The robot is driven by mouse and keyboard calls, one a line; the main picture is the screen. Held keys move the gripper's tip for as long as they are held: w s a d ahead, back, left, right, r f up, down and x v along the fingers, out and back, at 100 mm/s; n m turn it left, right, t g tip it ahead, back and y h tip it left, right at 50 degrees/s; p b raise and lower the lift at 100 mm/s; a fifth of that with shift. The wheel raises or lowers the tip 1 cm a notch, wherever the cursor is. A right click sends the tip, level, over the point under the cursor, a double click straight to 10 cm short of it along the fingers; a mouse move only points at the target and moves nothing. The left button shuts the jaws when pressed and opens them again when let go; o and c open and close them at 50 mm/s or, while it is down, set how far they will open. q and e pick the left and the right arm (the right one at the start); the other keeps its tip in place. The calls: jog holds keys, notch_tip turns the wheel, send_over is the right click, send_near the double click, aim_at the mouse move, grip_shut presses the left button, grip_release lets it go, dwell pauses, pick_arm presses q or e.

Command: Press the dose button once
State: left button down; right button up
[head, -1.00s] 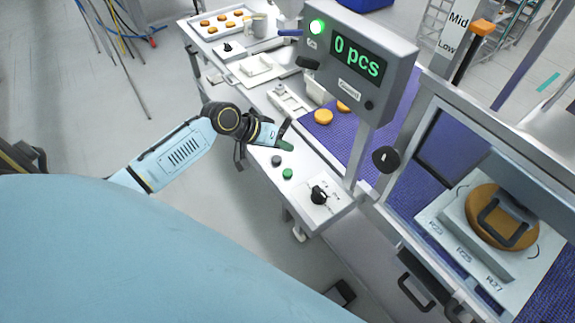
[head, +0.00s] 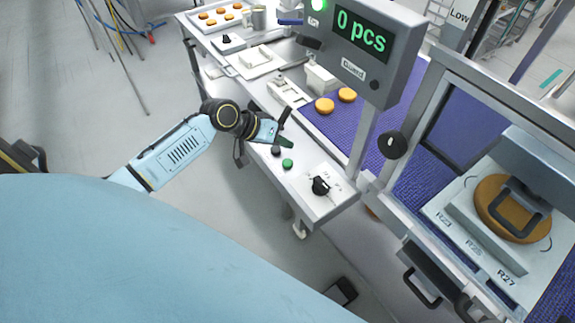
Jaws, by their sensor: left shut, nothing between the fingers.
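A green round button (head: 287,163) and a black round button (head: 275,151) sit on the pale control ledge of the bench, beside a black rotary knob (head: 321,185) on a white plate. I see no readable label telling which is the dose button. My left gripper (head: 288,139) is shut and empty just beyond the two buttons in the picture, its tip close to the black one. I cannot tell its exact height, but the green button looks uncovered. The grey display box (head: 366,49) reads "0 pcs" in green. My right gripper is not in view.
A framed guard with a black knob (head: 392,145) stands at right, with a round under a press (head: 510,208). A display post rises near the ledge.

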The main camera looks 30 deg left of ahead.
aim_at(283, 164)
pick_arm(q)
notch_tip(283, 164, down, 4)
jog(key=shift+r+b, duration=0.15)
jog(key=shift+b, duration=1.1)
jog(key=shift+f, duration=0.5)
jog(key=shift+f+b, duration=0.1)
jog(key=shift+b, duration=0.2)
jog(key=shift+f, duration=0.3)
jog(key=shift+f+b, duration=0.35)
jog(key=shift+f, duration=0.25)
dwell(0.8)
dwell(0.4)
jog(key=shift+r+p, duration=1)
jog(key=shift+p, duration=0.05)
